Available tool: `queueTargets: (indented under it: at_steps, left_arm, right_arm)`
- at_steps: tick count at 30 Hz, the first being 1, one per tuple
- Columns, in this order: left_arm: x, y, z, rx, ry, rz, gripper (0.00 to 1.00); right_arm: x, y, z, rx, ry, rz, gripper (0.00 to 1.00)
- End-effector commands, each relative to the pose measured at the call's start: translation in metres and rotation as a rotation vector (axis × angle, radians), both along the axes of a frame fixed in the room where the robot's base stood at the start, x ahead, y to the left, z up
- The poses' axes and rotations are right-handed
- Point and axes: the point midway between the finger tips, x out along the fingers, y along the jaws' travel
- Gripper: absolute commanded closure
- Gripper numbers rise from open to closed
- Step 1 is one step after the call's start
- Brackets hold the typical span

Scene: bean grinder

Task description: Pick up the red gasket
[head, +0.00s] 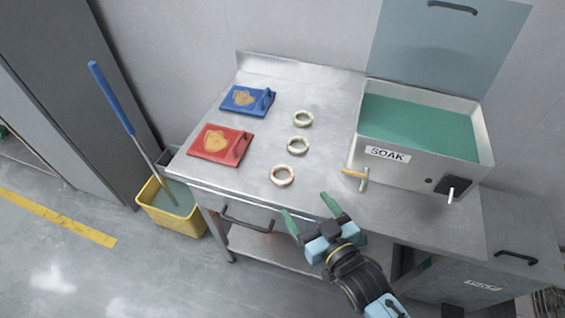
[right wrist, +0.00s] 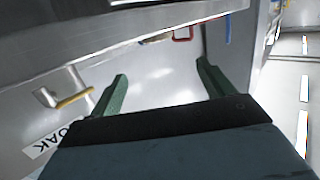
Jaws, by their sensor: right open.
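Three ring-shaped gaskets lie in a row on the steel table (head: 335,120). The nearest is a cream ring with reddish marks (head: 283,176); it looks the reddest. The middle ring (head: 298,145) is yellowish and the far ring (head: 303,119) is greenish. My right gripper (head: 307,206) is open and empty at the table's front edge, short of the nearest ring and slightly to its right. In the right wrist view its two green fingers (right wrist: 162,86) are spread with nothing between them. My left gripper is not in view.
A red board (head: 208,150) and a blue board (head: 235,108) lie left of the rings. A grey SOAK basin (head: 440,178) with green liquid and a yellow-handled tap (head: 356,173) stands at right. A yellow mop bucket (head: 180,222) is on the floor.

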Motion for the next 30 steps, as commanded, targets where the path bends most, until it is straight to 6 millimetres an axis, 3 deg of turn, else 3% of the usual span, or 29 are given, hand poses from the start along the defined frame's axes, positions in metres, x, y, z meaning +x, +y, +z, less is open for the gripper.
queueTargets:
  at_steps: [5, 12, 23, 30]
  left_arm:
    - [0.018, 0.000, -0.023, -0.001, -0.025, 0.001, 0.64]
    - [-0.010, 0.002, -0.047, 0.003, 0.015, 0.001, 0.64]
    - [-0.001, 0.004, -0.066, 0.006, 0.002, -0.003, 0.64]
    - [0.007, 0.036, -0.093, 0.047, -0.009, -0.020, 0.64]
  right_arm:
    - [0.028, 0.015, -0.009, 0.003, -0.004, 0.001, 0.19]
    - [0.060, 0.030, -0.015, 0.001, 0.000, 0.000, 0.19]
    - [0.078, 0.038, -0.022, 0.001, 0.000, 0.001, 0.19]
    - [0.101, 0.046, -0.033, 0.001, -0.001, 0.001, 0.19]
